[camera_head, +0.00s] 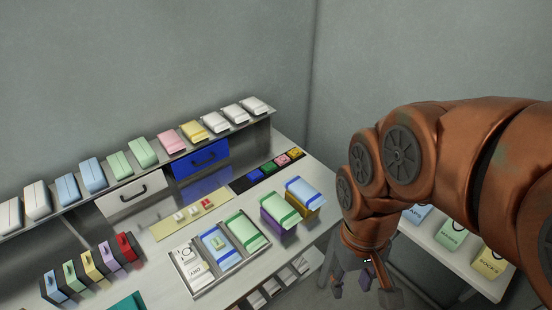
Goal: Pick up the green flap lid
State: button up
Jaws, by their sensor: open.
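Several green things show, and I cannot tell for sure which is the green flap lid. A green top (280,207) sits on a purple box (284,231) near the middle of the counter. A light green pack (239,223) lies in the tray to its left, and a small green piece (219,243) lies on the blue pack beside it. My gripper (364,290) points down at the bottom, right of the purple box and apart from it. Its fingers are spread and hold nothing that I can see.
A box with a blue top (302,188) stands right beside the purple box. The tray (199,285) also holds white packs. A raised shelf (124,180) carries a row of coloured packs behind. A side table (441,262) with labelled packs stands right, partly behind my arm.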

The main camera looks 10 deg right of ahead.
aim_at(270, 167)
jog(key=z, duration=0.7)
jog(key=i, duration=0.65)
jog(key=u, duration=2.25)
